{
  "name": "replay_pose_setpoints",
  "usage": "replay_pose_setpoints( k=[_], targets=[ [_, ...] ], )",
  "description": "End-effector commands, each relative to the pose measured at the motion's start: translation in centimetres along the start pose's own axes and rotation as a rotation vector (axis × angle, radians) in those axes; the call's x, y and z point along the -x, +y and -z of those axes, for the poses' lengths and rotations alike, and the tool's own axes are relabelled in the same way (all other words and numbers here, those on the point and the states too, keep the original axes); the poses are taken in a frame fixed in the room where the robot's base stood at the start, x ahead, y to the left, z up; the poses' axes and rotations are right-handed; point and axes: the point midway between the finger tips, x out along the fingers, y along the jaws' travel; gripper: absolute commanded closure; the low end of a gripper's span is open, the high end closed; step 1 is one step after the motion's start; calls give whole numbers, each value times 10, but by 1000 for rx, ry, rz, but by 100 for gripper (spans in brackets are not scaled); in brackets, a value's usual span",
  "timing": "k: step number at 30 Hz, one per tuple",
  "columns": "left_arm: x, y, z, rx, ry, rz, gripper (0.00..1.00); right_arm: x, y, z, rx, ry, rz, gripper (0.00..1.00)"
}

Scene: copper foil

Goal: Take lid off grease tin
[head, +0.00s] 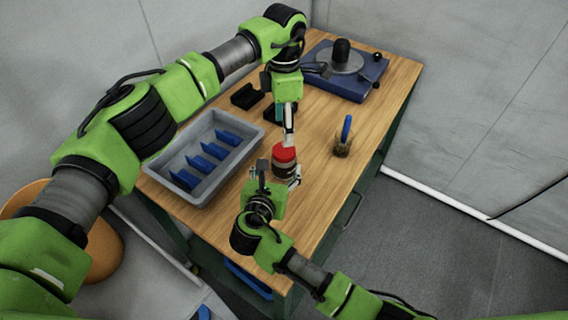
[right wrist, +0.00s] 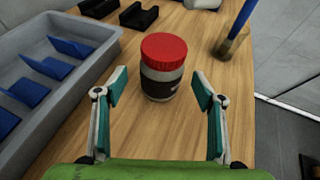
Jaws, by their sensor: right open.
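The grease tin (head: 285,170) is a small upright jar with a grey body, a dark label and a red lid (head: 284,153), which sits on it. It stands on the wooden table and also shows in the right wrist view (right wrist: 161,84), with its lid (right wrist: 163,50). My right gripper (head: 278,173) is open, its fingers apart on either side of the tin's near side and not closed on it; it shows in the right wrist view (right wrist: 161,92) too. My left gripper (head: 289,132) points down just behind the lid; its finger opening is unclear.
A grey tray (head: 203,193) with several blue pieces lies left of the tin. A brush with a blue handle (head: 346,130) stands to the right. A blue device (head: 345,84) and a black holder (head: 246,96) are further back. Bare table (head: 322,190) lies right of the tin.

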Motion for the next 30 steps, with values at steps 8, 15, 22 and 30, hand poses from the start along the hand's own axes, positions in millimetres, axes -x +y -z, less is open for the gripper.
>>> replay_pose_setpoints(
  k=[8,15,22,30],
  targets=[
    [0,0,0,0,0,0,42,-46,0,-1,-1,-1,1,37],
    [0,0,0,0,0,0,42,-60,0,0,-2,0,0,37],
    [0,0,0,0,0,0,42,-60,0,0,-2,0,0,37],
    [0,0,0,0,0,0,42,-60,0,0,-2,1,0,100]
  ],
)
